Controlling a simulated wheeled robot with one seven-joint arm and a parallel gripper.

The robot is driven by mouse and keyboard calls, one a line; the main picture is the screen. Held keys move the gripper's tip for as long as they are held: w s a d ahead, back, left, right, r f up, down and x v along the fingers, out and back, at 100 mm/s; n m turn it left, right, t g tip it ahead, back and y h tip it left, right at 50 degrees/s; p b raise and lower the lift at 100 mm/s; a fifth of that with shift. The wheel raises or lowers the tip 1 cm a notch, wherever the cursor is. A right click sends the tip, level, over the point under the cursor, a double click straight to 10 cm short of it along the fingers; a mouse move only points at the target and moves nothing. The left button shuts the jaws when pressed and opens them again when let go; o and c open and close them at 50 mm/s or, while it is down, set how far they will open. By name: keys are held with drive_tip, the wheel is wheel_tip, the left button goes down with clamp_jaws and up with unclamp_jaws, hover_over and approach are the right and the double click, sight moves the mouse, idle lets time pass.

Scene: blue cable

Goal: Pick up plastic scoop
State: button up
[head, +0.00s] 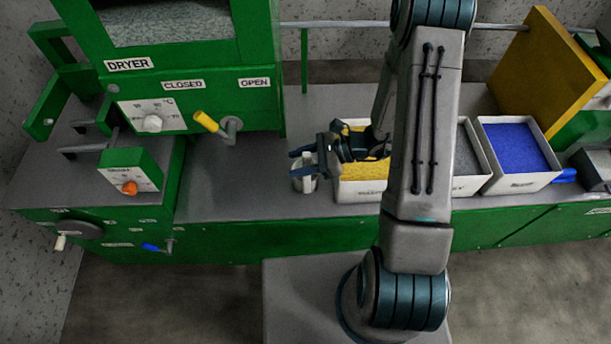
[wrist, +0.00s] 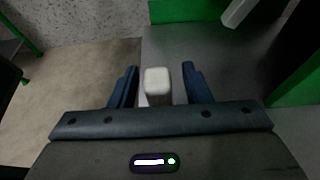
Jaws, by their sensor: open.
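A small whitish object, which looks like the plastic scoop (head: 309,184), stands on the grey worktop left of the yellow-filled bin, partly hidden by my gripper. In the wrist view the white block-like end of the scoop (wrist: 157,82) shows between my two blue fingers, with a gap on each side. My gripper (head: 296,161) is open and reaches in from the right at the scoop; in the wrist view my gripper (wrist: 159,84) has its fingers either side of it. Whether either finger touches it I cannot tell.
White bins with yellow (head: 362,171), grey and blue (head: 516,148) contents stand right of the scoop, the yellow one close by. The green dryer (head: 190,100) with a yellow-handled lever (head: 208,122) stands at the left. The worktop (head: 235,190) between is clear.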

clamp_jaws()
